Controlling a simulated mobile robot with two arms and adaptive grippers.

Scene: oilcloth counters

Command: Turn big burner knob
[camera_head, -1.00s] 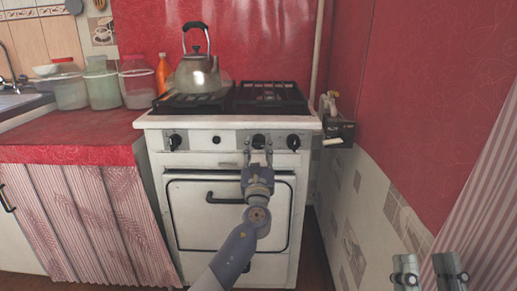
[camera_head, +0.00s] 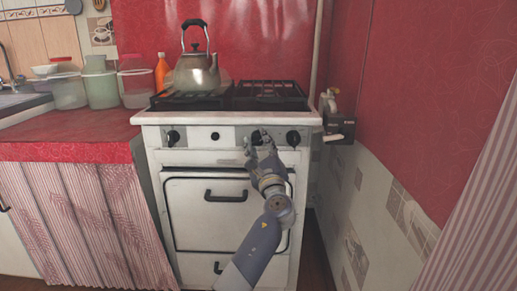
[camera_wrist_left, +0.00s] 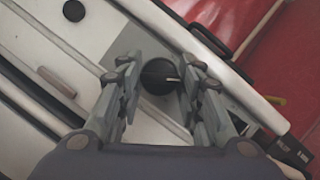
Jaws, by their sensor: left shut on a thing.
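The white stove (camera_head: 232,155) has a front panel with several dark round controls. My left gripper (camera_head: 261,146) is at the knob right of the panel's middle (camera_head: 257,136), shut on it and rolled. In the left wrist view the black knob (camera_wrist_left: 158,77) with a pale pointer line sits between the two fingers (camera_wrist_left: 160,92). Another dark knob (camera_head: 293,138) is just to its right, and one (camera_head: 173,137) is at the far left of the panel. My right gripper is not in view.
A metal kettle (camera_head: 196,72) stands on the left of the black grates (camera_head: 268,96). The oven door handle (camera_head: 226,196) sticks out below the panel. A red-covered counter (camera_head: 70,138) adjoins on the left. A tap and pipe fitting (camera_head: 333,120) are beside the stove's right edge.

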